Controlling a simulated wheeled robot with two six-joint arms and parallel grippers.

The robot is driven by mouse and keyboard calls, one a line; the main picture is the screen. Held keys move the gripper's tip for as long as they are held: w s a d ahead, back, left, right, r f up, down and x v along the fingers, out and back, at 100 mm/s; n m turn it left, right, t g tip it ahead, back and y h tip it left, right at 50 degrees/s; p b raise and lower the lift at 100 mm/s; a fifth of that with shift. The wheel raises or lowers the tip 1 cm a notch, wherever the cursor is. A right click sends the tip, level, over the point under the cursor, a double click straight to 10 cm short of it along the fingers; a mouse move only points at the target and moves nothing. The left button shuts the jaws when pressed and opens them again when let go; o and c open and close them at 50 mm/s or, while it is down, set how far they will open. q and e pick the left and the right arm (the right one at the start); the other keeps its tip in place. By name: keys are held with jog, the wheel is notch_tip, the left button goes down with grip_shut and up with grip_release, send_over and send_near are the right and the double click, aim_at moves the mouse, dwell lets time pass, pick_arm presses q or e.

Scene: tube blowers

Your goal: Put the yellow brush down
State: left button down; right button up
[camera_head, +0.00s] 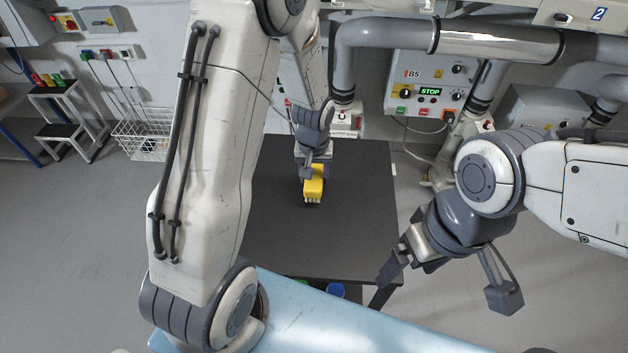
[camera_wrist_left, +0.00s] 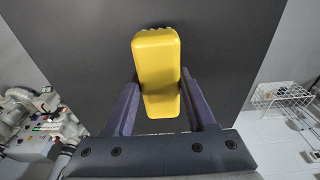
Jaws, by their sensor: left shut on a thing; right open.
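The yellow brush (camera_head: 314,188) is over the dark table top (camera_head: 320,245), with pale bristle tips showing at its near end. My left gripper (camera_head: 308,170) is shut on it. In the left wrist view the yellow brush (camera_wrist_left: 158,72) sits between the two fingers of the left gripper (camera_wrist_left: 162,100), the dark table surface behind it. I cannot tell whether the brush touches the table. My right gripper (camera_head: 402,268) is open and empty beside the table's right front corner, apart from the brush.
The table top around the brush is clear. A white wire basket (camera_head: 143,134) and a step stool (camera_head: 65,125) are at the left. A blue round thing (camera_head: 335,290) shows below the table's front edge.

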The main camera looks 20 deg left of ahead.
pick_arm(q)
notch_tip(320, 180, down, 3)
jog(key=shift+r, duration=0.15)
jog(key=shift+f, duration=0.2)
jog(key=shift+c, duration=1.1)
grip_release()
jog(key=shift+r, duration=0.1)
jog(key=shift+r, duration=0.1)
